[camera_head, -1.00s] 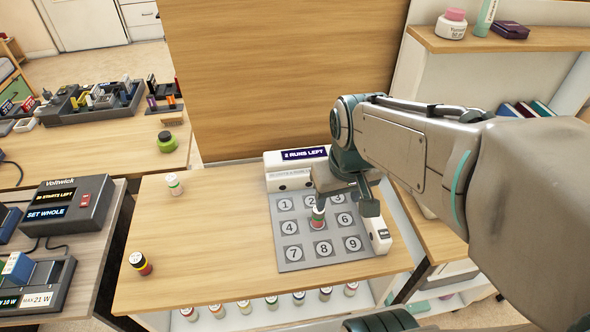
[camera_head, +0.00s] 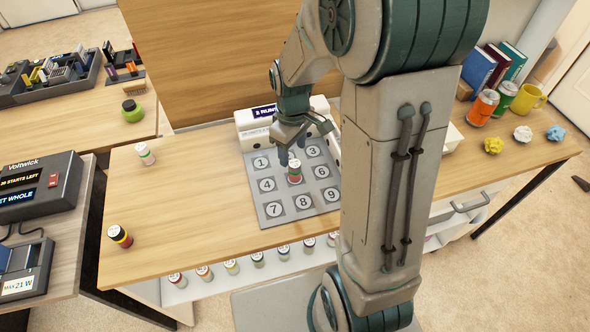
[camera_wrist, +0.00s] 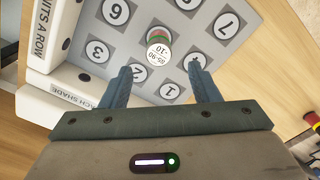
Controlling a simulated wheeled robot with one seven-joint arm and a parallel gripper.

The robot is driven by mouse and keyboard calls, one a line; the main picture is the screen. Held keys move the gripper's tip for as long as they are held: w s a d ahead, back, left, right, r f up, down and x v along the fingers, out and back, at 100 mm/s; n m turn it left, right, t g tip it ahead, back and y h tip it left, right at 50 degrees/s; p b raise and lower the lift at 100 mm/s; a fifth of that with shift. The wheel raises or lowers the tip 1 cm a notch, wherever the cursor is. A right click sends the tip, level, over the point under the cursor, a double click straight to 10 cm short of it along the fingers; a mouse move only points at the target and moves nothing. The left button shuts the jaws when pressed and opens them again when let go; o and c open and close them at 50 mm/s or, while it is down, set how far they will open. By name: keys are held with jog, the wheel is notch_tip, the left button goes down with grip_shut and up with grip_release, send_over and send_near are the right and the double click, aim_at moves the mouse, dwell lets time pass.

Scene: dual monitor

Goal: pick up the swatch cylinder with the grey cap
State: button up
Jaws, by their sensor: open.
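A small swatch cylinder (camera_head: 295,174) with green and red bands and a pale, greyish top stands upright on the middle cell of the grey number board (camera_head: 272,212). In the wrist view its round printed top (camera_wrist: 159,54) faces me, between and beyond my fingertips. My gripper (camera_head: 291,150) is open and empty, just above and behind the cylinder in the head view. In the wrist view my gripper (camera_wrist: 159,68) has one finger to each side, apart from the cylinder. A white-topped cylinder (camera_head: 146,154) and a dark, red and yellow cylinder (camera_head: 120,236) stand on the table's left side.
A white device (camera_head: 250,123) with a display borders the board's back. A wooden panel (camera_head: 210,60) rises behind the table. Several cylinders (camera_head: 232,267) stand on a lower shelf. Cans (camera_head: 482,107) and paper balls (camera_head: 522,134) lie right. The table's left middle (camera_head: 190,200) is clear.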

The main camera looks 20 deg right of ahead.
aim_at(295, 163)
jog(key=shift+s+d+f, duration=0.1)
jog(key=shift+d+f, duration=0.05)
jog(key=shift+f, duration=1.65)
jog(key=shift+s+d+f, duration=0.1)
jog(key=shift+f, duration=1.65)
jog(key=c, duration=1.1)
